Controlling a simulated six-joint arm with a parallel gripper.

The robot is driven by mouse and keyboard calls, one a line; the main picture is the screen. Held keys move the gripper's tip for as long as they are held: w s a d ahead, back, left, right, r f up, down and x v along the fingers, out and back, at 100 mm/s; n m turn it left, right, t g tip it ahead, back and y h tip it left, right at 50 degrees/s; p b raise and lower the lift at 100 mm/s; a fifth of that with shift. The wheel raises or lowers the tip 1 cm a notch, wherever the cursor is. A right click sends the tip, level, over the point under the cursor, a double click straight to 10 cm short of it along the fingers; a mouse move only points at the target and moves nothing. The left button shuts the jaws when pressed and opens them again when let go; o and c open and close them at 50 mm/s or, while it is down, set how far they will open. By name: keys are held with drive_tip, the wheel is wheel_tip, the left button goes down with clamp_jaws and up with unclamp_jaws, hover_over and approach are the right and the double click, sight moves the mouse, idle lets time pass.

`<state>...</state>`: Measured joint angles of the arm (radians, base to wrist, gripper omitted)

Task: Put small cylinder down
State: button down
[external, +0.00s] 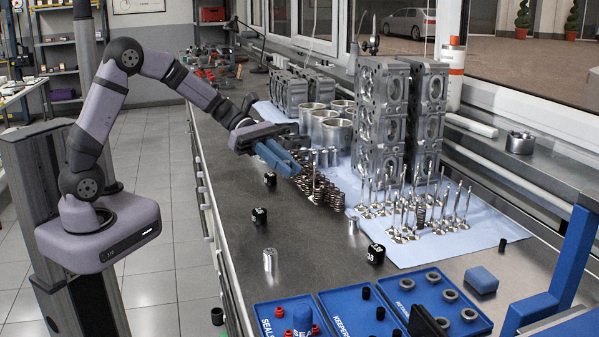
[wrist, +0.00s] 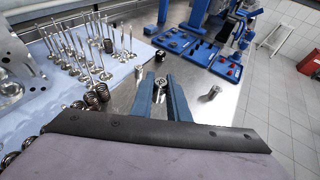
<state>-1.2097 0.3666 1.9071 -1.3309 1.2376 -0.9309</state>
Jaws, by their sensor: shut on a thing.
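My gripper (external: 292,168) has blue fingers and reaches over the bench beside the valve springs. In the wrist view its fingertips (wrist: 160,80) close around a small cylinder (wrist: 160,84), seen nearly end-on between them. In the external view the held piece cannot be made out. Other small silver cylinders stand on the bench: one near the front edge (external: 270,261), also in the wrist view (wrist: 210,93), and one by the blue cloth (external: 353,225), also in the wrist view (wrist: 138,73).
Springs (external: 322,190) and upright valves (external: 410,205) crowd the blue cloth. Engine blocks (external: 380,120) stand behind. Blue part trays (external: 360,312) lie at the front.

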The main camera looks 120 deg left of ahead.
sight(298, 216)
drive_tip(key=shift+w+d+r+n+y, duration=0.1)
drive_tip(key=shift+w+d+n+y, duration=0.1)
drive_tip(key=shift+w, duration=0.3)
drive_tip(key=shift+w+d+n+y, duration=0.1)
drive_tip(key=shift+w+d, duration=0.05)
drive_tip(key=shift+w, duration=0.35)
drive_tip(key=shift+s+a+f+n+t+y, duration=0.1)
drive_tip(key=shift+a+f+n+y, duration=0.4)
drive_tip(key=shift+f, duration=1.4)
drive_tip(key=shift+s+a+f+n+t+y, duration=0.1)
drive_tip(key=shift+a+f+n+y, duration=0.45)
drive_tip(key=shift+f, duration=1.4)
drive_tip(key=shift+a+f+n+t+y, duration=0.1)
drive_tip(key=shift+a+f+y, duration=0.15)
drive_tip(key=shift+a+f, duration=1.1)
drive_tip(key=shift+d+f, duration=0.55)
drive_tip(key=shift+f, duration=0.1)
drive_tip(key=shift+f, duration=0.15)
drive_tip(key=c, duration=1.7)
unclamp_jaws()
